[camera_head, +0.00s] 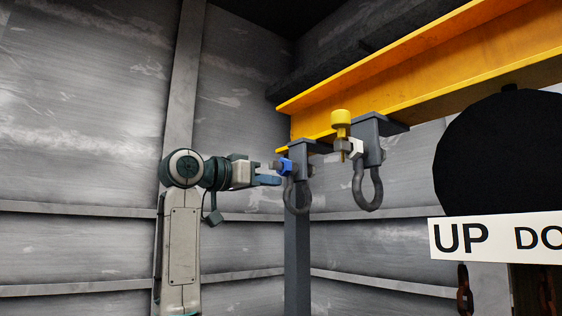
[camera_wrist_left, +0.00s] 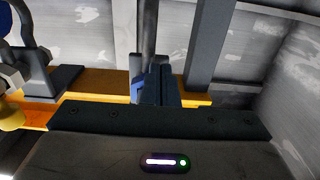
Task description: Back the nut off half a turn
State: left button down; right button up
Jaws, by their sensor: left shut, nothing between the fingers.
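A blue nut (camera_head: 285,166) sits on the bolt of the left grey shackle hanger, under the yellow beam. My left gripper (camera_head: 278,181) is shut, with its fingertips just left of and slightly below the blue nut. In the left wrist view the shut fingers (camera_wrist_left: 160,85) point up the picture, and a sliver of the blue nut (camera_wrist_left: 135,90) shows at their left side, mostly hidden. I cannot tell whether the fingers touch it. A white nut (camera_head: 355,148) sits on the second hanger to the right. My right gripper is not in view.
The yellow beam (camera_head: 430,80) runs above both hangers. Shackles hang below them, the left one (camera_head: 297,197) close to my gripper. A yellow-capped fitting (camera_head: 341,120) stands by the white nut. A sign (camera_head: 490,239) and a dark round shape (camera_head: 500,150) fill the right.

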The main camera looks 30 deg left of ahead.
pick_arm(q)
jog(key=shift+w, duration=0.25)
jog(key=shift+s+d+r, duration=0.1)
jog(key=shift+d+r, duration=0.1)
jog(key=shift+r, duration=0.1)
dwell(0.5)
jog(key=shift+d+f, duration=0.15)
jog(key=shift+d, duration=0.05)
jog(key=shift+s+d+p, duration=0.3)
jog(key=shift+d+p, duration=0.1)
jog(key=shift+d, duration=0.2)
jog(key=shift+s+d, duration=0.15)
jog(key=shift+d, duration=0.2)
dwell(0.6)
jog(key=shift+s+d+f, duration=0.15)
jog(key=shift+f, duration=0.15)
